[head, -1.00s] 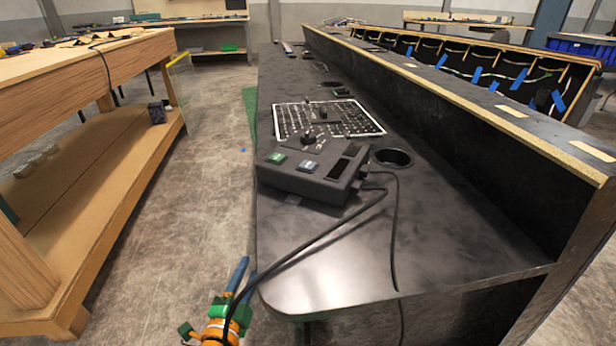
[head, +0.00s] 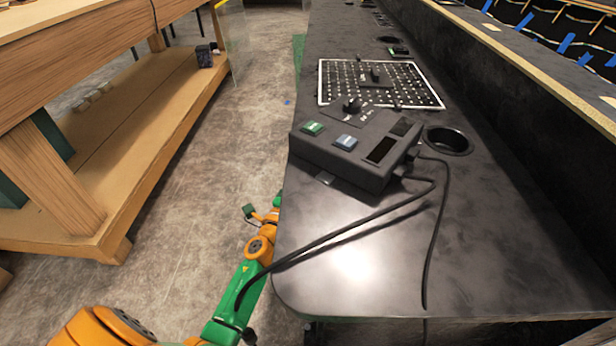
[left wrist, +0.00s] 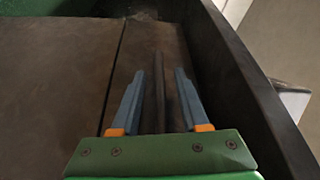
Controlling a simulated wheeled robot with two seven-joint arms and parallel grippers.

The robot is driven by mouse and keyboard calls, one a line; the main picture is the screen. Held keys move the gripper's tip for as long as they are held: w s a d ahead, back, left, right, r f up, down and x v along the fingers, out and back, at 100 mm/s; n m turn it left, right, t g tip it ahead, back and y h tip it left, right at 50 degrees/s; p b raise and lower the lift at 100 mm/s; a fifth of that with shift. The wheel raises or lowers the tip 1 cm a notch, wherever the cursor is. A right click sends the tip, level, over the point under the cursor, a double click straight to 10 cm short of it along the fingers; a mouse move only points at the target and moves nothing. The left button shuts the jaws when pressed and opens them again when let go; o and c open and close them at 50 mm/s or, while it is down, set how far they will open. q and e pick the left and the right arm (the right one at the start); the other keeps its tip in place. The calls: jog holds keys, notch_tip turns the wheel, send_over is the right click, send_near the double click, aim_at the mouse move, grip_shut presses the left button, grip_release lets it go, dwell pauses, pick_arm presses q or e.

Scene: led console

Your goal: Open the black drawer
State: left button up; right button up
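My left gripper (left wrist: 159,76) shows in the left wrist view with its two blue fingers apart, so it is open. A dark upright bar (left wrist: 159,92), perhaps a handle, shows between the fingers; no finger is seen touching it. Behind it are dark brown-black panels (left wrist: 60,75) with a seam between them; I cannot tell which is the black drawer's front. In the head view my left arm reaches down beside the left edge of the black console desk (head: 350,255), and its fingers are hidden there. My right gripper is not in view.
A control box (head: 345,160) with a green and a blue button sits on the desk, its black cables (head: 433,235) trailing over the front. A button panel (head: 345,80) and a round cup hole (head: 447,140) lie beyond. A wooden bench (head: 150,135) stands left across a floor gap.

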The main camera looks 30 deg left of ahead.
pick_arm(q)
grip_shut()
dwell(1.3)
